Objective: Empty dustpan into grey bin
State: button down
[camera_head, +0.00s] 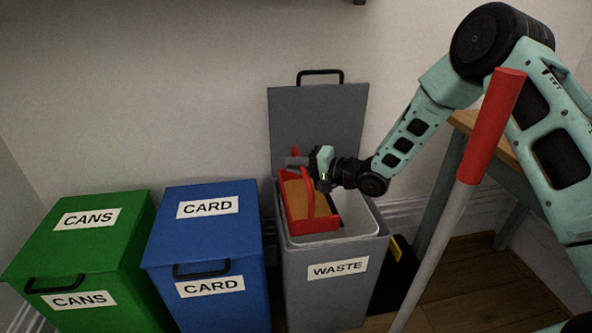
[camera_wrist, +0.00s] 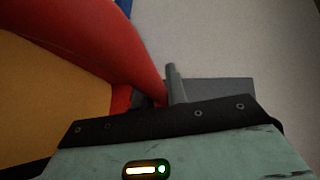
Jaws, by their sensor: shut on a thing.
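The red dustpan (camera_head: 296,222) is over the open mouth of the grey bin labelled WASTE (camera_head: 336,302), tilted, with a tan-brown inner face showing. My gripper (camera_head: 311,163) is shut on the dustpan at its upper side, above the bin's back part. In the wrist view the red dustpan (camera_wrist: 125,50) and its tan face fill the left side, close to the jaws. The grey bin's lid (camera_head: 319,125) stands open against the wall. Any contents of the pan cannot be made out, and the bin's floor is hidden.
A blue CARD bin (camera_head: 205,240) and a green CANS bin (camera_head: 85,240) stand shut to the left. A red-topped grey pole (camera_head: 470,160) rises in the right foreground. A wooden-topped table (camera_head: 487,135) and a black item with yellow (camera_head: 400,270) are right of the grey bin.

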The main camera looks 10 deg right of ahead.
jog(key=d+r+m+t+y+b, duration=0.3)
jog(key=d+b, duration=0.3)
jog(key=d, duration=0.2)
jog(key=shift+d+r+m+t+y, duration=0.25)
jog(key=shift+d+m+t+y, duration=0.2)
jog(key=shift+m, duration=0.45)
dwell(0.5)
